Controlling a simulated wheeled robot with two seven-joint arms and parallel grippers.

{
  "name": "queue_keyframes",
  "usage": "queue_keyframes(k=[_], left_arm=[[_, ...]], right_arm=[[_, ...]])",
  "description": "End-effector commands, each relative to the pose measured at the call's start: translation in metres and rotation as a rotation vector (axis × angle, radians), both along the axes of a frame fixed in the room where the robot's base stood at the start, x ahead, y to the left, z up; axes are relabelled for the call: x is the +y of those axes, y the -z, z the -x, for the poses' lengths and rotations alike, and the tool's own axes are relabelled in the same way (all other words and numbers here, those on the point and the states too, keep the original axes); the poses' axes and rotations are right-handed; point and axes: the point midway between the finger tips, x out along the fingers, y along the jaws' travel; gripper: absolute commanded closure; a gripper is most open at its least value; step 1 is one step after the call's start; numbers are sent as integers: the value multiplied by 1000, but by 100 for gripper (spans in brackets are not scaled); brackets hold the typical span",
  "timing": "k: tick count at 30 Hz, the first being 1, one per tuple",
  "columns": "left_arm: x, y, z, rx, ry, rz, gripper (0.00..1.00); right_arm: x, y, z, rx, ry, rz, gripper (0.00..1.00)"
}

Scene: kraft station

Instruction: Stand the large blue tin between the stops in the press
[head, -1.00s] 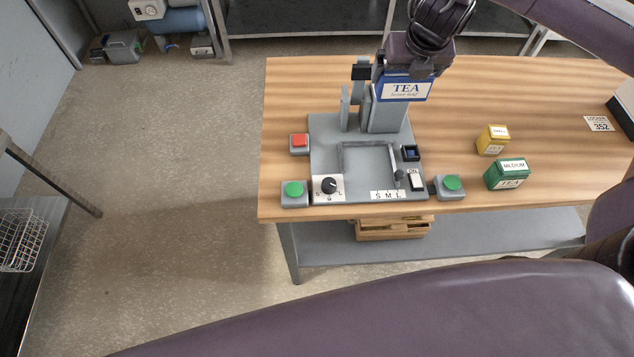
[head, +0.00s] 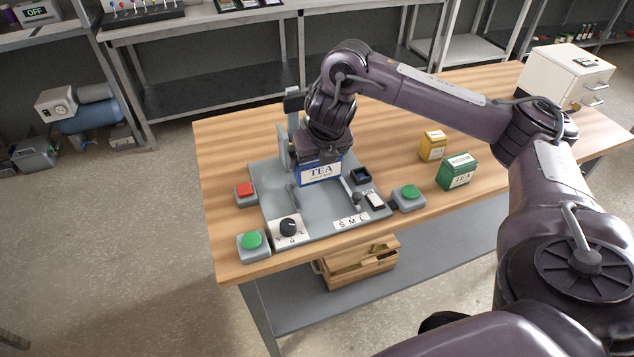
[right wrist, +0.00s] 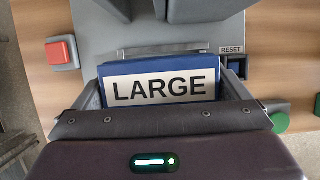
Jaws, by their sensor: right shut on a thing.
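The large blue tin (head: 321,172) is upright in my right gripper (head: 318,158), which is shut on it from above. My left gripper is not in view.
A yellow tin (head: 432,146) and a green tin (head: 458,171) stand right of the press. A red button (head: 245,189) and green buttons (head: 251,240) flank it. The press column (head: 293,125) rises behind. A white cabinet (head: 567,75) stands at the back right.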

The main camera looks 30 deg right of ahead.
Motion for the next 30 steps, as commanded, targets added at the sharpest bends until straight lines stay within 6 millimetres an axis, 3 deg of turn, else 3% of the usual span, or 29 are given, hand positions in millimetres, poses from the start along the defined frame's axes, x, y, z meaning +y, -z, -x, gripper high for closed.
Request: queue_keyframes(k=[11, 24, 25, 30], left_arm=[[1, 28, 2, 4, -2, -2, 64], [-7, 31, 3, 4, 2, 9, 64], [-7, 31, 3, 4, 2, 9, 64], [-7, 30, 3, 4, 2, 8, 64]], right_arm=[[1, 45, 0, 0, 1, -1, 34], [0, 50, 0, -2, 1, -1, 34], [0, 50, 0, -1, 0, 0, 4], [0, 49, 0, -1, 0, 0, 0]])
